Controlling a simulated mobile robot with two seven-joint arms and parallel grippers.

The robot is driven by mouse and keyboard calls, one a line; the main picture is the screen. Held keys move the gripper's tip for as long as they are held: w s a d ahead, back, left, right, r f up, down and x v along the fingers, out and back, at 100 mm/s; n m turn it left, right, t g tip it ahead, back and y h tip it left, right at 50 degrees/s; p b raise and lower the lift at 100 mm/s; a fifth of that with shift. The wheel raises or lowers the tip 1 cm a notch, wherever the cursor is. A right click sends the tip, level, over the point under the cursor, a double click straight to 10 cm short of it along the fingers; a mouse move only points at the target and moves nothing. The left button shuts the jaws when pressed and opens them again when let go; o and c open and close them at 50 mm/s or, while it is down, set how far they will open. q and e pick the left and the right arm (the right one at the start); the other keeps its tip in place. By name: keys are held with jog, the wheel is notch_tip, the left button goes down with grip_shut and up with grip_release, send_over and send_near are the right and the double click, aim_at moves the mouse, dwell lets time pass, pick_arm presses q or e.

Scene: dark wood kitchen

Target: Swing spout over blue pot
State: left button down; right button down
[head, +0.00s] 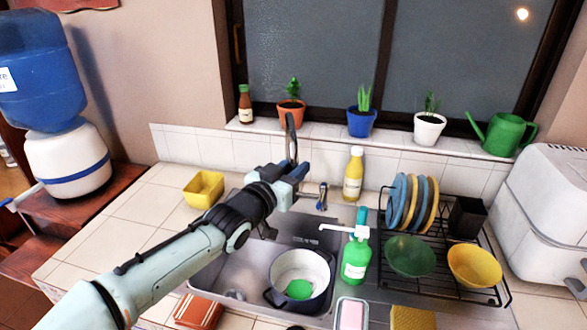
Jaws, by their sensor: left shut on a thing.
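The blue pot (322,303), white inside with a green item (299,289) in it, sits in the sink basin. The grey curved spout (290,138) rises behind the sink, its top showing above my left gripper (291,172). My left gripper is shut on the spout; its fingers and the arm hide the lower spout and the exact contact. From this angle the spout shows behind the pot and not above it. A small tap handle (322,196) stands just right of the gripper. My right gripper is out of view.
A green soap bottle (355,258) stands right of the pot, and a yellow bottle (353,175) behind the sink. A dish rack (385,290) with plates and bowls is at right. A yellow container (203,190) is at left. Potted plants line the sill.

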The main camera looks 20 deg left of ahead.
pick_arm(q)
jog(key=c, duration=1)
grip_release()
jog(key=shift+d, duration=0.1)
jog(key=v, duration=1.3)
jog(key=shift+s+b, duration=0.2)
jog(key=shift+b, duration=0.1)
